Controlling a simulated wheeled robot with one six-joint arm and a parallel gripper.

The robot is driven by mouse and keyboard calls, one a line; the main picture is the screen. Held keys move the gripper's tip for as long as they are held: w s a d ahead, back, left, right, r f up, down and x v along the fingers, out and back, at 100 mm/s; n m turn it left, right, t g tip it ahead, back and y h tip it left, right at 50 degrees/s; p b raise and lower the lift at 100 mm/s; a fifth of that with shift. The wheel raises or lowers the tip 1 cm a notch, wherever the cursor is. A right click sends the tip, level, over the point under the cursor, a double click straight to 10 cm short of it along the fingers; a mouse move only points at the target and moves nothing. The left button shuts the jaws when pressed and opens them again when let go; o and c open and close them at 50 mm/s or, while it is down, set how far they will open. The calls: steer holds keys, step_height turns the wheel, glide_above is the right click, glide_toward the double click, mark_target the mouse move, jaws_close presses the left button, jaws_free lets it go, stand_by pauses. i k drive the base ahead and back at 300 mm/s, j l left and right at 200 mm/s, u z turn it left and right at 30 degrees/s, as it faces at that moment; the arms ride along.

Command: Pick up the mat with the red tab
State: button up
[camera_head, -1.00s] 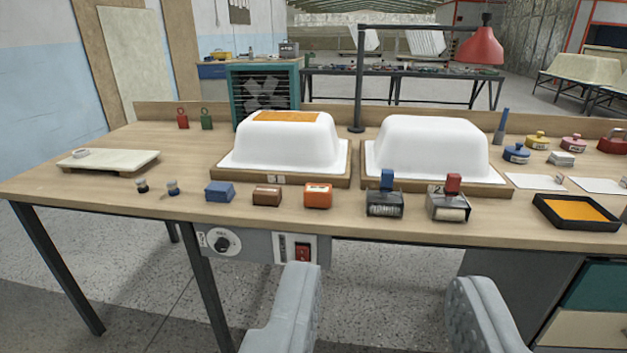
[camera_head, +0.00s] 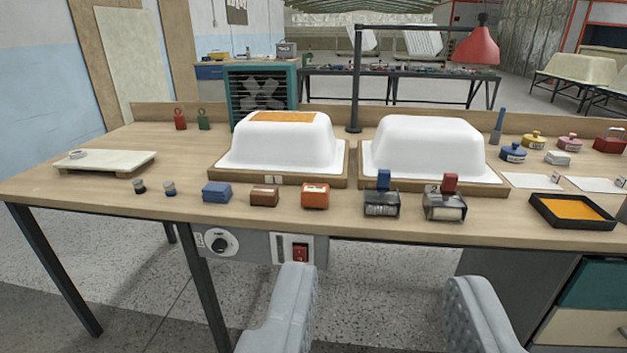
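A dark holder with a pale, roll-like piece and an upright red tab (camera_head: 445,203) stands near the bench's front edge, right of centre. A similar piece with a blue tab (camera_head: 382,197) stands just to its left. I cannot tell for sure whether the pale parts are mats. An orange patch (camera_head: 282,117) lies on top of the left white tub shell (camera_head: 282,148). My gripper (camera_head: 381,282) is open and empty, its two grey padded fingers wide apart, in front of and below the bench edge.
The wooden bench (camera_head: 110,195) also carries a right white shell (camera_head: 428,150), small blue, brown and orange blocks, a black tray (camera_head: 573,212) with orange inside, and white sheets (camera_head: 530,181). A red lamp (camera_head: 477,47) hangs behind. A control box (camera_head: 260,246) sits under the front edge.

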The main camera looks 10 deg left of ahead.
mark_target(517, 179)
steer(key=z, duration=0.65)
steer(key=i+j+z, duration=0.45)
steer(key=z, duration=0.2)
steer(key=i+j+z, duration=0.15)
steer(key=j+z, duration=0.15)
steer(key=j, duration=0.15)
steer(key=i+j+z, duration=0.1)
steer(key=j+z, duration=0.25)
steer(key=i+j, duration=0.1)
steer(key=j, duration=0.35)
steer(key=i+j, duration=0.1)
steer(key=j, duration=0.4)
steer(key=i+j, duration=0.1)
steer(key=j, duration=0.35)
steer(key=z, duration=0.05)
